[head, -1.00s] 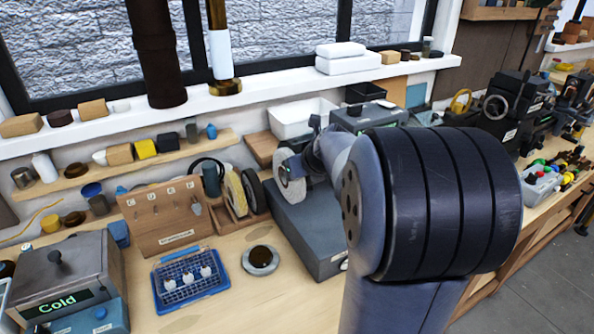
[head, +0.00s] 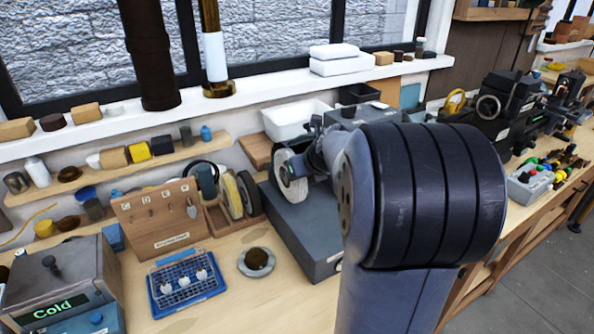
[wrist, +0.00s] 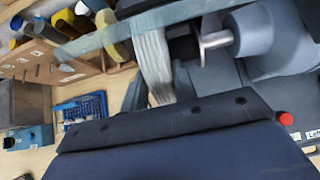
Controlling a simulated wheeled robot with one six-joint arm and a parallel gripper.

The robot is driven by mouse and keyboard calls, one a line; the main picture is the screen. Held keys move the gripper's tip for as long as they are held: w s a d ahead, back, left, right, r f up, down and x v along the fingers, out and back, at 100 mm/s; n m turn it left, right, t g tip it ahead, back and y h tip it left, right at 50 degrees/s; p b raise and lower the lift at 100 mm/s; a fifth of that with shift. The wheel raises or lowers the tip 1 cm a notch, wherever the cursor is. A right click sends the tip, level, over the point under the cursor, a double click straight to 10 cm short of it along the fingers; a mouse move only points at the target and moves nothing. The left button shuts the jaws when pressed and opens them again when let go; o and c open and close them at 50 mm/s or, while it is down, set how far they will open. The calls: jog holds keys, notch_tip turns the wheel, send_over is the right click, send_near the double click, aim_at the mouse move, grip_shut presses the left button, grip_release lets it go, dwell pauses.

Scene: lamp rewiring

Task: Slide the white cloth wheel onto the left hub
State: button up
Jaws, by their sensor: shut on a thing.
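The white cloth wheel (head: 290,176) is upright at the left end of the grey machine (head: 322,262) in the head view. In the wrist view the wheel (wrist: 153,62) shows nearly edge-on, held in my gripper (wrist: 150,70). The left hub, with a dark part and a metal shaft (wrist: 216,40), is just right of the wheel. The wheel is close to the dark part; I cannot tell whether the shaft enters its bore. My forearm hides much of the machine in the head view.
A wooden rack with yellow and dark wheels (head: 233,196) stands close left of the machine. A blue basket (head: 187,284) and a round dish (head: 256,262) are on the bench in front. A red button (wrist: 284,118) is on the machine.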

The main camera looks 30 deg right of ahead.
jog(key=shift+d, duration=0.3)
jog(key=shift+d, duration=0.1)
jog(key=shift+d, duration=0.5)
jog(key=shift+d, duration=0.15)
jog(key=shift+d+p, duration=0.35)
jog(key=shift+d, duration=0.05)
jog(key=shift+d, duration=0.45)
dwell(0.9)
jog(key=o, duration=1)
